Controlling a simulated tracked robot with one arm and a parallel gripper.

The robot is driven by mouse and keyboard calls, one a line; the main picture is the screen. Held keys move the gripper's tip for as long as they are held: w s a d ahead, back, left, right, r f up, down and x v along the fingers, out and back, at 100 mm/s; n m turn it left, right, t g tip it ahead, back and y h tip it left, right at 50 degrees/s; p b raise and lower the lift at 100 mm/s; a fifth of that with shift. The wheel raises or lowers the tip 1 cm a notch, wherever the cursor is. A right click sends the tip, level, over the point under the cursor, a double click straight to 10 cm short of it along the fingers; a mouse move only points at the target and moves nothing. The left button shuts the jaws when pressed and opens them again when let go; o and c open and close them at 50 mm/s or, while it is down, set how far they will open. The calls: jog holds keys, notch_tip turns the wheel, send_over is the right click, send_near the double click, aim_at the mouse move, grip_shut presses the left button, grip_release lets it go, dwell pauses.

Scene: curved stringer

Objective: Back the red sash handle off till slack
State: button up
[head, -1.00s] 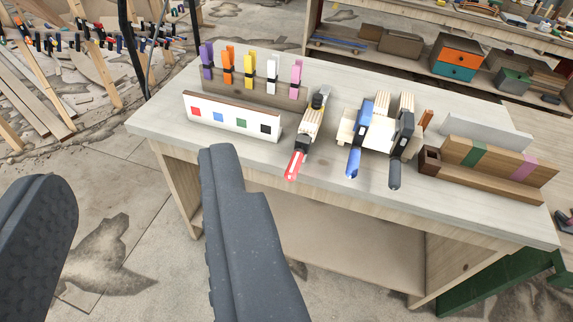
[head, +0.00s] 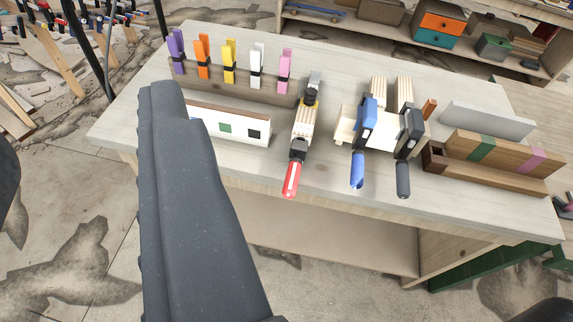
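The red sash handle (head: 291,180) juts over the front edge of the workbench, toward me. It belongs to a clamp (head: 304,125) with a pale wooden, ribbed body and dark metal and yellow parts, lying front to back on the bench. My gripper (head: 82,122) is open and empty, its two dark fingers wide apart. The right finger stands in front of the bench's left part, left of the red handle; the left finger is mostly cut off at the picture's left edge. Neither finger appears to touch the handle.
Right of the red handle are a blue-handled clamp (head: 357,168) and a black-handled clamp (head: 403,178) on pale wood. A white swatch board (head: 238,141), partly hidden by my finger, and a rack of coloured clips (head: 230,84) stand left. Wooden blocks (head: 490,172) lie right on the workbench (head: 330,192).

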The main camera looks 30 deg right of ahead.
jog(key=shift+o, duration=1.2)
jog(key=shift+w+f, duration=0.2)
jog(key=shift+w, duration=0.05)
jog(key=w+f+m+t+y+b, duration=0.1)
jog(key=w+f+m+b, duration=0.25)
jog(key=w+f, duration=0.55)
jog(key=m+g+h+b, duration=0.1)
jog(key=m+h+b, duration=0.8)
jog(key=m, duration=0.9)
send_near(287, 196)
jog(key=w+h+p, duration=0.2)
jog(key=w+p, duration=0.1)
jog(key=p, duration=0.3)
jog(key=d+p, duration=0.1)
jog(key=p, duration=0.3)
jog(key=shift+w+f, duration=0.25)
jog(key=shift+w, duration=0.15)
jog(key=shift+w+d+f+p, duration=0.1)
jog(key=shift+w+d+p, duration=0.05)
jog(key=shift+p, duration=0.9)
